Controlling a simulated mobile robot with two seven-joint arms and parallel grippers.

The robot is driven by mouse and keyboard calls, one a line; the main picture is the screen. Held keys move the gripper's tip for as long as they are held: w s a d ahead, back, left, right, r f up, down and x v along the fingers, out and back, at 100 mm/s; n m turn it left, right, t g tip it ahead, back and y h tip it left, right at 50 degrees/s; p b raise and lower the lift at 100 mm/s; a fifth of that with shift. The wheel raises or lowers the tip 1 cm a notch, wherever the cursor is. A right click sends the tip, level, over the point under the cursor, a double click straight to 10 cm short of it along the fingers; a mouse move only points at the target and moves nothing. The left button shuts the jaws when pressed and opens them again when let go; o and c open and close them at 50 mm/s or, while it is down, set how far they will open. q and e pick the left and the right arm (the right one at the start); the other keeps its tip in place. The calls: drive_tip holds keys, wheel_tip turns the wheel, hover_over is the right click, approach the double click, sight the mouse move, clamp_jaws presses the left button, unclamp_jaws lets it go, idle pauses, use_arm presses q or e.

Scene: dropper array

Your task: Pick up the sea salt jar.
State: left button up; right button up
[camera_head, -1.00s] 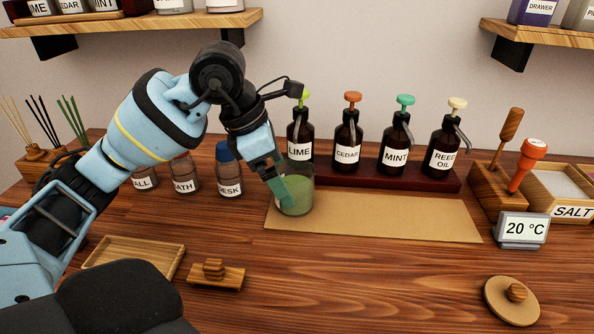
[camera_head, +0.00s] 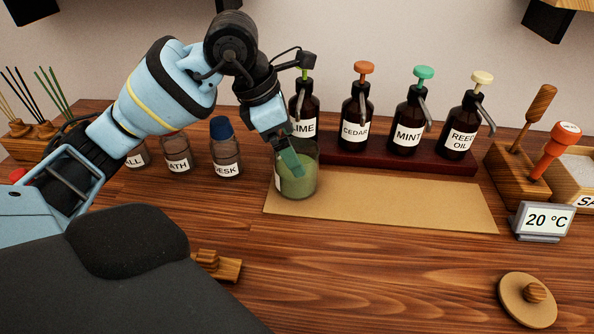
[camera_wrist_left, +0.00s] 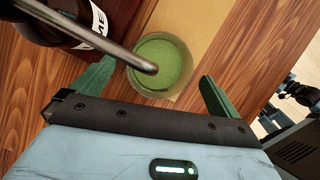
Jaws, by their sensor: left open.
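A glass jar (camera_head: 299,180) filled with green grains stands upright on the tan mat. Its label is turned away, so I cannot read whether it is sea salt. In the left wrist view the jar (camera_wrist_left: 176,52) is seen from above, open at the top, with a metal spout crossing part of it. My left gripper (camera_head: 288,160) is at the jar in the head view. In the wrist view the gripper (camera_wrist_left: 158,74) is open, its green fingers on either side of the jar's near part, with gaps visible. It does not hold the jar. My right gripper is not in view.
Several pump bottles stand on a dark rack (camera_head: 400,166) close behind the jar; the lime bottle (camera_head: 304,108) is nearest my gripper. Labelled jars, including a blue-capped one (camera_head: 226,150), stand left. The tan mat (camera_head: 400,205) is clear to the right. A round lid (camera_head: 515,300) lies front right.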

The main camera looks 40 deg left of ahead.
use_arm(q)
drive_tip(key=shift+a+x, duration=0.2)
drive_tip(key=shift+x, duration=2.4)
drive_tip(key=shift+s, duration=0.15)
drive_tip(key=c, duration=1.4)
drive_tip(key=shift+c, duration=0.7)
drive_tip(key=shift+a+r, duration=0.1)
drive_tip(key=shift+r, duration=0.05)
